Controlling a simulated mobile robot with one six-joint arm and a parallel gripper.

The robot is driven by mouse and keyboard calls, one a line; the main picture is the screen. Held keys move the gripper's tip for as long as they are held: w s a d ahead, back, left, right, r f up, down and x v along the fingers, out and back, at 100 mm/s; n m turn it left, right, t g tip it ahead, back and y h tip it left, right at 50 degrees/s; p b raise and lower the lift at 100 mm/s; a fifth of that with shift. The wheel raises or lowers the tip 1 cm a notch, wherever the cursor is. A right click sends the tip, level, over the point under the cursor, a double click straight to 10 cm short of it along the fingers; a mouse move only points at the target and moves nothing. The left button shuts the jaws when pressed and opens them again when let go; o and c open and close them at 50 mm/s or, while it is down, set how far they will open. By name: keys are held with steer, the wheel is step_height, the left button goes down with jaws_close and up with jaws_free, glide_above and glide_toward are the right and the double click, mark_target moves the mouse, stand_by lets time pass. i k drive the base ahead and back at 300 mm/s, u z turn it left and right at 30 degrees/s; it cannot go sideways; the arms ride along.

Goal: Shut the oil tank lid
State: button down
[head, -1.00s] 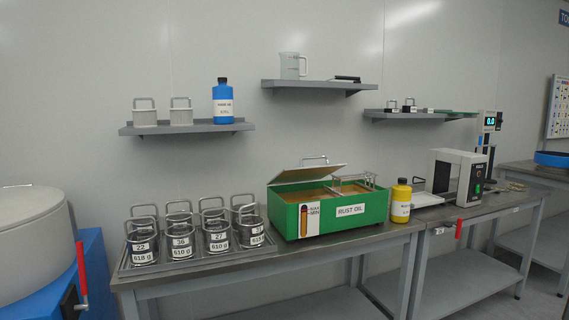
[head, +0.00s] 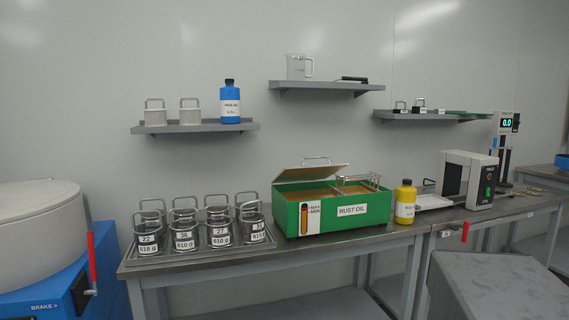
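The green oil tank (head: 370,217), labelled RUST OIL, stands on the steel table in the head view. The right part of the tank is open, and a wire rack (head: 357,180) shows there over the brown oil. My gripper is not in view.
Several numbered metal pots (head: 184,238) stand in a tray left of the tank. A yellow bottle (head: 405,203) stands close at its right. A grey block-like shape (head: 497,290) fills the lower right. Wall shelves (head: 325,87) hang above the table (head: 270,256).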

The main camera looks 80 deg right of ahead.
mark_target(309, 173)
steer(key=u, duration=0.75)
steer(key=i, duration=0.9)
steer(key=z, duration=3.65)
steer(key=i, duration=0.15)
steer(key=u, duration=1.35)
